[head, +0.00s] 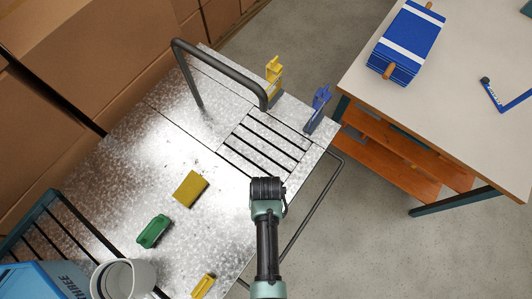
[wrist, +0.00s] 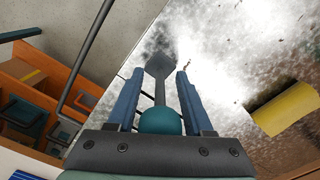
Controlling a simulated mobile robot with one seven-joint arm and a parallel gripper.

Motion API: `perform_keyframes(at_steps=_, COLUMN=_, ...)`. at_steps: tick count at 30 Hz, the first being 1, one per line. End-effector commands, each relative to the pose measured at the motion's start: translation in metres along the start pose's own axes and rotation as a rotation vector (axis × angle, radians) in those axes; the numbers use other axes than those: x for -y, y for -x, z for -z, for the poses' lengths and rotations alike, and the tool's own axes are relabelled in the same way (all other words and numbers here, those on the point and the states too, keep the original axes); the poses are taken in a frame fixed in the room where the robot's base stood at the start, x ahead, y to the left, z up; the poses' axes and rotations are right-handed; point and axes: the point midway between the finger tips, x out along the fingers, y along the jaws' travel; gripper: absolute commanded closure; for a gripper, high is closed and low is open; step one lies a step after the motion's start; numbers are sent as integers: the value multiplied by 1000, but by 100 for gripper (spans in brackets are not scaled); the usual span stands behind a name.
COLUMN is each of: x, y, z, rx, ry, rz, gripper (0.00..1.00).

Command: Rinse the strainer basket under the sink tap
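The sink unit has a bright metal top (head: 165,150) with dark slots (head: 258,150) at its right end. A dark grey bent pipe like a tap (head: 222,68) rises at its back. I cannot identify a strainer basket in either view. My gripper (head: 266,190) points down over the unit's right front edge, in front of the slots. In the wrist view its two blue fingers (wrist: 160,85) stand apart. A teal ball (wrist: 160,121) with a grey stem and flat end (wrist: 159,68) shows between them; the fingertips do not visibly touch it.
A yellow block (head: 190,189), a green item (head: 154,231) and a small yellow item (head: 203,286) lie left of my gripper. Yellow (head: 273,78) and blue (head: 319,106) upright items stand at the back. A pale cup (head: 123,280) is front left. A workbench (head: 440,115) stands right.

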Motion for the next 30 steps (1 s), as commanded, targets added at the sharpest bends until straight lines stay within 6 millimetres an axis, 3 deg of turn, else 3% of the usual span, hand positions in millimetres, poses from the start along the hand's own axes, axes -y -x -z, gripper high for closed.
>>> perform_keyframes(at_steps=1, x=0, y=0, z=0, rx=0, ry=0, rz=0, gripper=60)
perform_keyframes(at_steps=8, x=0, y=0, z=0, rx=0, ry=0, rz=0, gripper=100)
perform_keyframes(at_steps=30, x=0, y=0, z=0, rx=0, ry=0, rz=0, gripper=100)
